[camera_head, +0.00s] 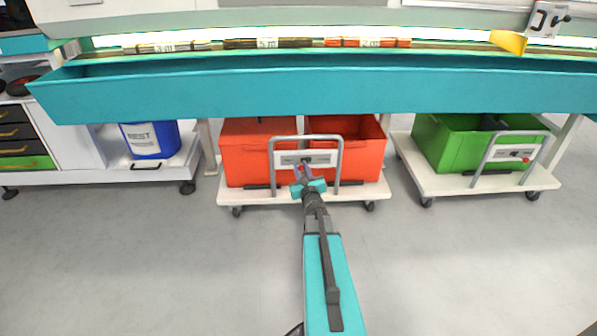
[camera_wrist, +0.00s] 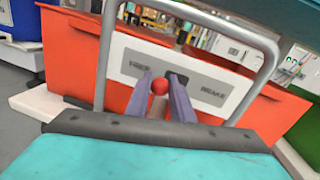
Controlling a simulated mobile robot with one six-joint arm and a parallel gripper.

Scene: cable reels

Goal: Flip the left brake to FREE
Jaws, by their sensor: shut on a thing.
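The left brake is on the left cart's white panel (camera_wrist: 215,62), which hangs in a grey tube handle (camera_head: 339,160). The panel has a dark label strip, with FREE at its left and BRAKE at its right in the wrist view. A red ball knob (camera_wrist: 160,86) shows near the middle of the strip, beside a dark block (camera_wrist: 178,78). My gripper (camera_head: 304,175) is at the panel, with its two fingers (camera_wrist: 159,97) on either side of the knob, shut on it. The lever's stem is mostly hidden, and its exact setting cannot be told.
The left cart (camera_head: 275,199) carries two red bins (camera_head: 257,145). A second cart (camera_head: 480,185) with a green bin (camera_head: 447,140) and its own brake panel stands at right. A teal trough (camera_head: 330,92) overhangs both. A white shelf with a blue container (camera_head: 150,139) is left. Floor in front is clear.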

